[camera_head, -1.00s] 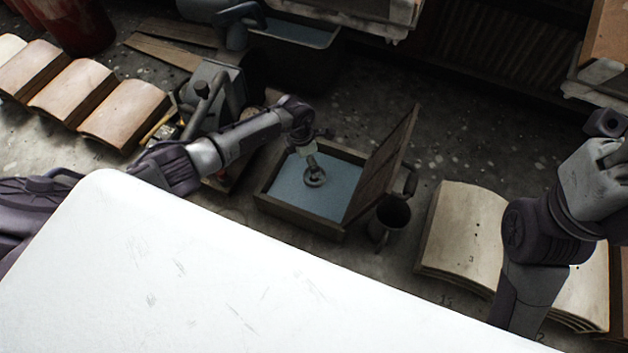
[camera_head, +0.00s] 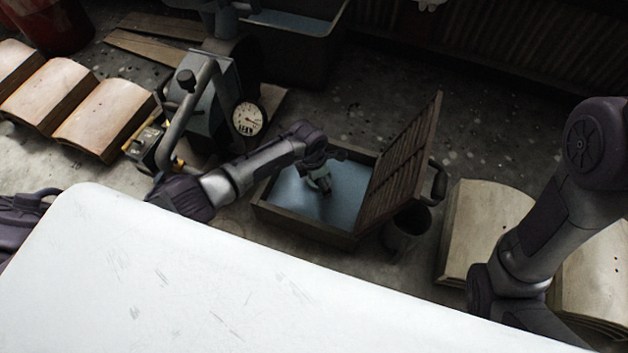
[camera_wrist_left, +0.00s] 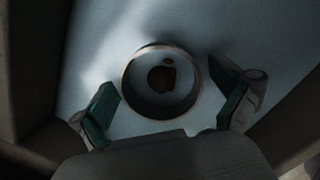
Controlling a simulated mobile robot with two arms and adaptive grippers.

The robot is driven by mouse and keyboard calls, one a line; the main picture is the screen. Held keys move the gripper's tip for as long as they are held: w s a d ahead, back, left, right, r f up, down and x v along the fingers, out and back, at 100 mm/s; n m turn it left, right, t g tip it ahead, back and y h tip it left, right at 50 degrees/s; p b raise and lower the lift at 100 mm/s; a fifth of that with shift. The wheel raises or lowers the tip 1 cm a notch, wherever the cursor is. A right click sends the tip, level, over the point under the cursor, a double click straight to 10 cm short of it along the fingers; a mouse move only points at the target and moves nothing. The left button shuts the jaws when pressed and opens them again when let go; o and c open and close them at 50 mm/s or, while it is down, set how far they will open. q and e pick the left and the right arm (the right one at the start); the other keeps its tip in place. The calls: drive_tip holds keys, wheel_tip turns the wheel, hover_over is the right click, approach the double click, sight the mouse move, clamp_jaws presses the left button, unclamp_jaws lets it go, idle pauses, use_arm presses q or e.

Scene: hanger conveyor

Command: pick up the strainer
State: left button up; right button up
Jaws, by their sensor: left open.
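The strainer (camera_wrist_left: 161,77) shows in the left wrist view as a round dark-rimmed ring with a dark patch in its middle. It lies on the pale blue floor of an open wooden box (camera_head: 300,226). My left gripper (camera_wrist_left: 165,98) is open, with one finger on each side of the ring and gaps between fingers and rim. In the head view my left gripper (camera_head: 321,184) points down into the box and hides the strainer. My right arm stands at the right, and its gripper is not in view.
The box's slatted lid (camera_head: 405,170) stands open on its right side. A dark mug (camera_head: 405,228) is beside it. A machine with a dial (camera_head: 249,118) stands at the left. A large white surface (camera_head: 200,280) fills the front.

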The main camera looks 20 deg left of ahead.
use_arm(q)
drive_tip(key=c, duration=1.2)
drive_tip(key=shift+c, duration=0.9)
drive_tip(key=shift+r, duration=0.15)
